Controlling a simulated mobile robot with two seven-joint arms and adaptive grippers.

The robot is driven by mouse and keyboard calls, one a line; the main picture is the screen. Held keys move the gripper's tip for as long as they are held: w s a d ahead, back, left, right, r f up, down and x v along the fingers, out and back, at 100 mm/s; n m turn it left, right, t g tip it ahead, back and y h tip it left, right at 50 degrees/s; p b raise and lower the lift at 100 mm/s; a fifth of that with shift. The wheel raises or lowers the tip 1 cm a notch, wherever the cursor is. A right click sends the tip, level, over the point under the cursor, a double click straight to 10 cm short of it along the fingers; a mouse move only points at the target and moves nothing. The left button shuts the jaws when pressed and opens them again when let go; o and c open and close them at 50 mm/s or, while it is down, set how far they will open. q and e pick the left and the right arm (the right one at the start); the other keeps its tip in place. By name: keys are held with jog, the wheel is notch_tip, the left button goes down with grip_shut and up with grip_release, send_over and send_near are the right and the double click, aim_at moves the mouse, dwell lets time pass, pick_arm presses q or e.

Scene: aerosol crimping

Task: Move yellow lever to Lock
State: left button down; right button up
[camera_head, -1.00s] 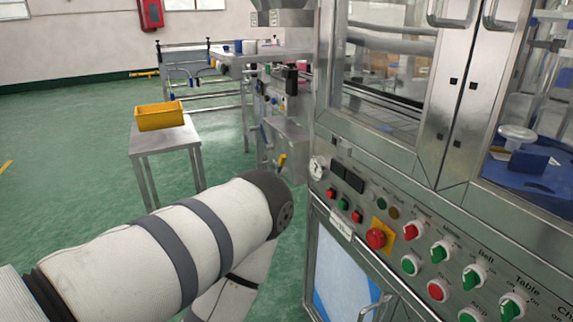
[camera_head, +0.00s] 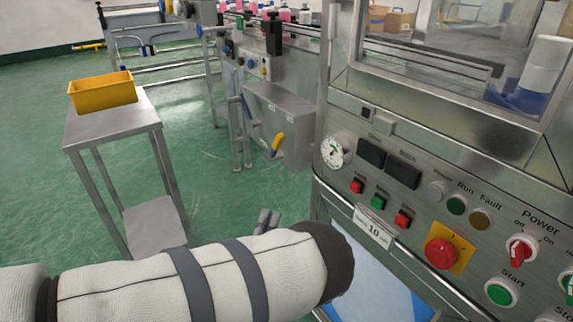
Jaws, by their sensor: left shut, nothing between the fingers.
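The yellow lever (camera_head: 278,143) is small and sits on the front of a grey metal box, left of the big control panel. It is tilted, its upper end leaning right. My left arm comes in from the left along the bottom. The dark fingertips of my left gripper (camera_head: 268,219) stick up just above the forearm, shut and empty, with most of the gripper hidden behind the arm. In the picture they are below the lever and clearly apart from it. My right gripper is not in view.
The steel control panel (camera_head: 400,222) with buttons, a gauge (camera_head: 334,151) and a red stop knob (camera_head: 441,253) stands close on the right. A yellow bin (camera_head: 103,91) sits on a small metal table (camera_head: 108,124) at left. Green floor between them is clear.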

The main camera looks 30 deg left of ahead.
pick_arm(q)
notch_tip(320, 180, up, 3)
jog(key=w+d+m+t, duration=0.2)
jog(key=t, duration=0.1)
send_near(279, 147)
jog(key=w+d, duration=0.3)
jog(key=w, duration=0.2)
jog(key=shift+w+a+r+p, duration=0.25)
jog(key=shift+a+r, duration=0.2)
jog(key=shift+r, duration=0.15)
jog(key=shift+w+a+r+p, duration=0.2)
jog(key=shift+a+r, duration=0.3)
jog(key=shift+r, duration=0.05)
jog(key=shift+w+a+r, duration=0.2)
jog(key=shift+a, duration=0.35)
jog(key=shift+g, duration=0.4)
